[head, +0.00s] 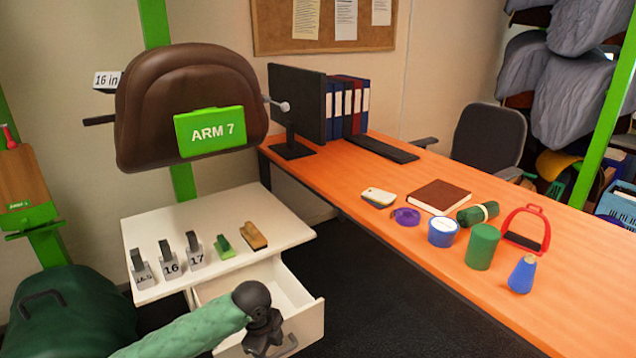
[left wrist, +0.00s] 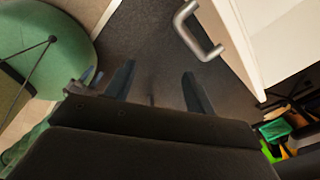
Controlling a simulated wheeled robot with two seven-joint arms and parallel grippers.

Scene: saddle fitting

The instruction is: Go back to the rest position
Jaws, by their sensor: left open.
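My left gripper (left wrist: 158,85) shows in the left wrist view with its two fingers apart and nothing between them; dark floor lies beyond them. In the head view my left arm comes in from the bottom left in a green sleeve, and its gripper (head: 262,338) is low in front of the open drawer (head: 312,312) of the white cabinet (head: 215,225). Whether it touches the drawer front cannot be told. The drawer handle (left wrist: 186,30) shows beside the fingers in the left wrist view. My right gripper is in neither view.
The cabinet top holds several numbered blocks (head: 168,262), a green brush (head: 223,246) and a brown brush (head: 253,235). A brown saddle (head: 190,75) hangs above. A green rounded bag (head: 65,310) stands left. The orange desk (head: 400,240) at right carries many items.

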